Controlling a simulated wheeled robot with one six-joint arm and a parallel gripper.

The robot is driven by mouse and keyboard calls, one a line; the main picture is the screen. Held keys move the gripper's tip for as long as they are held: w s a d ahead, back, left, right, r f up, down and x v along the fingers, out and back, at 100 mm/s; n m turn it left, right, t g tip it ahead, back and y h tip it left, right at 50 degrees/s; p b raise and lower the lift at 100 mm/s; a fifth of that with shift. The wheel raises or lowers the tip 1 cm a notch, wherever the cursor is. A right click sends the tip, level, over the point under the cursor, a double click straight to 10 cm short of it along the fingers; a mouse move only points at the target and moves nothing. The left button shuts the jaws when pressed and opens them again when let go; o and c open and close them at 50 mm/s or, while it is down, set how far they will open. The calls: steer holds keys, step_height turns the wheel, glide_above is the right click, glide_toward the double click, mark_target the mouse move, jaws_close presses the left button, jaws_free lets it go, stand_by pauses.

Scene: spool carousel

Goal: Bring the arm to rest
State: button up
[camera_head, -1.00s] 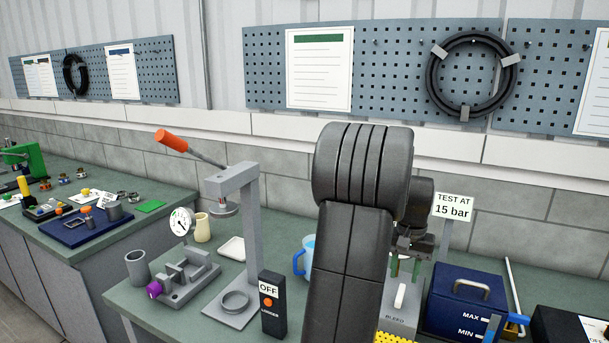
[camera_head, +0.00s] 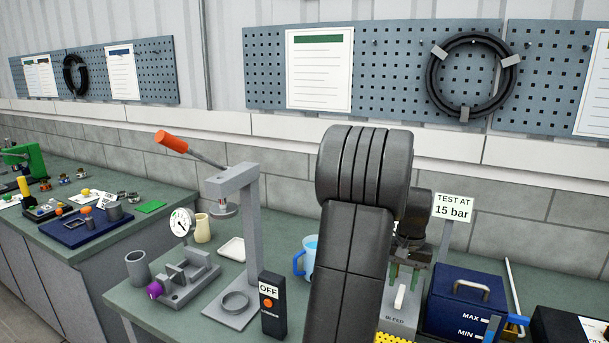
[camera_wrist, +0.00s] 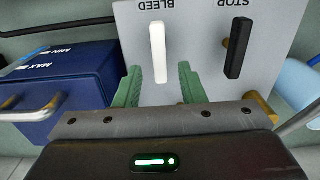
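My gripper (camera_head: 404,268) hangs over the bench at the right of centre in the head view, partly behind my own dark arm. Beyond the fingertips is a grey panel (camera_wrist: 205,45) with a white lever (camera_wrist: 157,52) marked BLEED and a black lever (camera_wrist: 238,48) marked STOP. The white lever also shows just below the gripper in the head view (camera_head: 400,297). I cannot tell how large the gap between fingers and lever is.
A blue box (camera_head: 466,298) with MAX and MIN marks stands right of the panel. A blue mug (camera_head: 304,262), a black OFF box (camera_head: 272,308) and a grey lever press (camera_head: 250,225) stand to the left. A TEST AT 15 bar sign (camera_head: 453,207) rises behind.

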step_height(320, 180, down, 2)
steer(key=shift+f, duration=0.35)
steer(key=m, duration=0.6)
steer(key=shift+s+d+m, duration=0.15)
steer(key=shift+s+m, duration=0.05)
steer(key=shift+m, duration=0.1)
steer(key=shift+r, duration=0.1)
